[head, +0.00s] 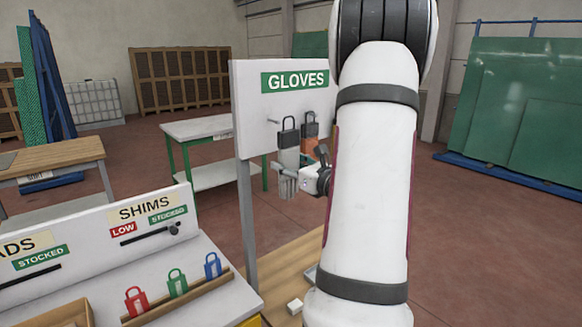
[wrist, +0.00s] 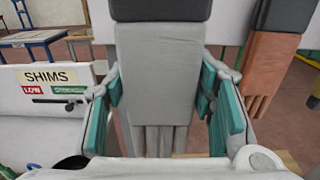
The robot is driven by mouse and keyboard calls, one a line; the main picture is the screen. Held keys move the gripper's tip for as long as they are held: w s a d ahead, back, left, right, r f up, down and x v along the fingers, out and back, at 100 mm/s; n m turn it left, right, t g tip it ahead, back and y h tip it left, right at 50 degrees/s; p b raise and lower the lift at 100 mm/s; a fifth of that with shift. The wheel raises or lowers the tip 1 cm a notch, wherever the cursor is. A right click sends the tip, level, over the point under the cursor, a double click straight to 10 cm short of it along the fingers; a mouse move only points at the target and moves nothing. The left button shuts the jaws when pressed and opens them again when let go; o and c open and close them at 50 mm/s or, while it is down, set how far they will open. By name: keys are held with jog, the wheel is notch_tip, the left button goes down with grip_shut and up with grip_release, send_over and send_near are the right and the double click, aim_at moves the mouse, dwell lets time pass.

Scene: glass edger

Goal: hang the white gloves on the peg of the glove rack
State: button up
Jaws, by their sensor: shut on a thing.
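The white gloves (head: 288,160) look pale grey, with a dark cuff and a dark loop at the top. They hang upright, fingers down, in my gripper (head: 290,172). In the wrist view the gloves (wrist: 157,75) fill the middle, between the teal pads of my gripper (wrist: 162,85). The glove rack (head: 250,105) is a white board on a grey post with a green GLOVES sign. A thin bare peg (head: 273,121) sticks out of it, left of the gloves' loop. I cannot tell how far the gloves are from the board.
Orange gloves (head: 310,130) with a dark cuff are at the board's right and also show in the wrist view (wrist: 275,70). A SHIMS station (head: 150,225) with coloured tags stands at lower left. A white table (head: 195,128) stands behind the rack.

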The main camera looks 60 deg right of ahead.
jog(key=f+b+x, duration=0.1)
jog(key=b+x, duration=0.1)
jog(key=x, duration=0.4)
jog(key=shift+w, duration=0.35)
dwell(0.5)
jog(key=shift+o, duration=0.2)
jog(key=shift+f+b, duration=0.25)
jog(key=shift+b, duration=0.15)
jog(key=o, duration=1.2)
jog(key=shift+w+d+f, duration=0.1)
jog(key=shift+w, duration=0.1)
jog(key=shift+s, duration=0.15)
